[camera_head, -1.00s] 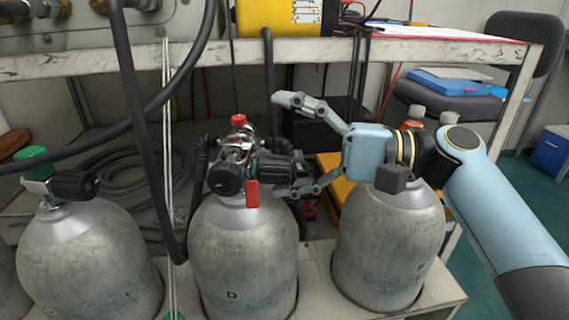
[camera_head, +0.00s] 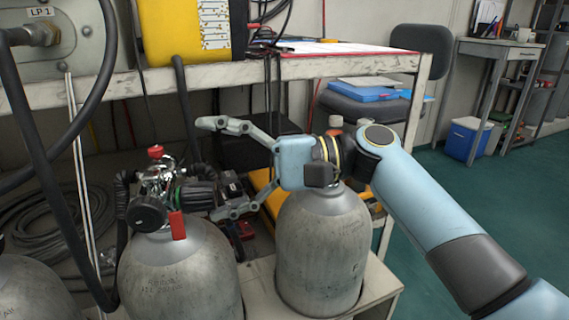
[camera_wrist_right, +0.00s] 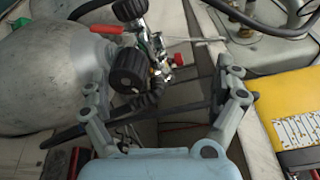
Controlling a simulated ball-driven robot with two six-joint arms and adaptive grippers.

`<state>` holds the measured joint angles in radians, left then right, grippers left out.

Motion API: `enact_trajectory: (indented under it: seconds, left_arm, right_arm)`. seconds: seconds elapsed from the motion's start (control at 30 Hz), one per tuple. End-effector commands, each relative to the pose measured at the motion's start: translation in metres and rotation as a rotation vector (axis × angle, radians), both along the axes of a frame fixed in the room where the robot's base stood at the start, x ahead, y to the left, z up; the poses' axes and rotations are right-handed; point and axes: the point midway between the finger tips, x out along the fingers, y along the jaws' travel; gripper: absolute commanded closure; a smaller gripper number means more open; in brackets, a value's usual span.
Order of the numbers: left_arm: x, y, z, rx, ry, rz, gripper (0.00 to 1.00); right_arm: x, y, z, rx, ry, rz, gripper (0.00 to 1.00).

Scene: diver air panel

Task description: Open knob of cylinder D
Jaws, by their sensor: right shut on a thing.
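Cylinder D (camera_head: 180,285) is a grey tank at lower left in the head view. Its valve (camera_head: 158,185) has a red cap on top, a red tag, and a black side knob (camera_head: 197,195) facing right. The lower finger is close by the knob; the contact itself is not clear. In the wrist view the knob (camera_wrist_right: 128,70) lies nearer the left finger than the right. My left gripper is not in view.
Another grey cylinder (camera_head: 320,255) stands right under my right gripper's wrist. A worn white shelf (camera_head: 330,68) with a yellow box (camera_head: 185,30) runs above. Dark hoses (camera_head: 35,160) hang at left. Open green floor (camera_head: 480,215) lies to the right.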

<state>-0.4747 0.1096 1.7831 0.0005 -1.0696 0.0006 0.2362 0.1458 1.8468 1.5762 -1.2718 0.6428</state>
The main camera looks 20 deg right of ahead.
Motion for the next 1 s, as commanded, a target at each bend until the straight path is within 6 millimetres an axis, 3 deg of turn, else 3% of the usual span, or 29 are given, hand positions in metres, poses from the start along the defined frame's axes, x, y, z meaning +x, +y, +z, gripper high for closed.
enact_trajectory:
  seconds: [0.03,0.17,1.0]
  left_arm:
    - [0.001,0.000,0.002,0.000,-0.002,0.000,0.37]
    - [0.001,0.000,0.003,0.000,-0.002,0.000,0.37]
    - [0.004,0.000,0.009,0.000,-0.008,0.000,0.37]
  right_arm:
    - [0.000,-0.004,0.008,0.006,-0.014,-0.001,0.30]
    - [-0.003,-0.014,0.007,0.005,-0.013,-0.001,0.38]
    - [-0.024,-0.076,-0.003,-0.001,0.001,0.002,0.38]
